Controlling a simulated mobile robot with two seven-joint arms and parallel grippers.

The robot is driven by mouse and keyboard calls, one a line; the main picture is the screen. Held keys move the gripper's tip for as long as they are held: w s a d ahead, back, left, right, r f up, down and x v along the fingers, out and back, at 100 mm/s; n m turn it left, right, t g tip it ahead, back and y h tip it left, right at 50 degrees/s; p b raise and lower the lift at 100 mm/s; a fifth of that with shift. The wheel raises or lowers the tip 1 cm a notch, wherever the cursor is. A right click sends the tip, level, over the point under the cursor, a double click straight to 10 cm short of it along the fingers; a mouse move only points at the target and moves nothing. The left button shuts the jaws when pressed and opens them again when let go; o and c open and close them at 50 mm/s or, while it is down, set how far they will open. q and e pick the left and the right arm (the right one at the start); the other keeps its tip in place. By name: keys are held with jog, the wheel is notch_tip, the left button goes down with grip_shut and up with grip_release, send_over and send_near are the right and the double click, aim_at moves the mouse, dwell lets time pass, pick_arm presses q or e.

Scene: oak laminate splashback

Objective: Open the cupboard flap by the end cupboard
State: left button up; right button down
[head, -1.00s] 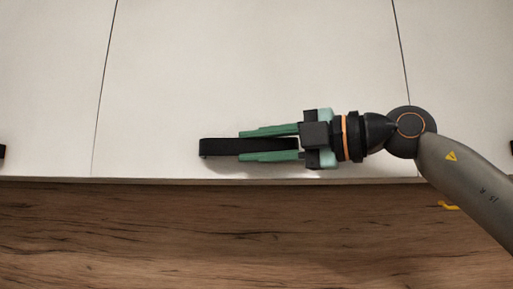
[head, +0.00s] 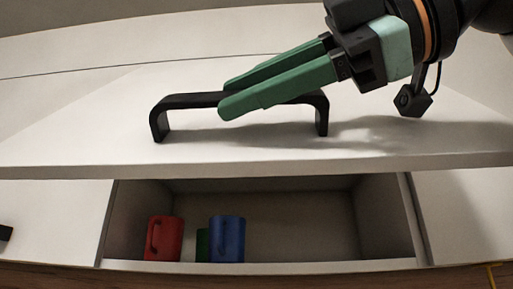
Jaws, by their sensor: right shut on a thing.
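Part of the bar is hidden behind the fingers. My left gripper is not in view.
Inside the cupboard stand a red mug (head: 165,238), a blue mug (head: 228,238) and a green thing (head: 202,245) partly hidden behind the blue mug. Closed white fronts flank the opening. Wood splashback shows along the bottom edge.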

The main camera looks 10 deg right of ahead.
jog(key=shift+s+a+r, duration=0.15)
jog(key=shift+s+r, duration=0.65)
jog(key=shift+s, duration=0.05)
jog(key=c, duration=0.6)
grip_release()
jog(key=shift+w, duration=0.1)
jog(key=shift+c, duration=0.2)
jog(key=v, duration=1.2)
jog(key=shift+s, duration=0.25)
jog(key=shift+c, duration=0.2)
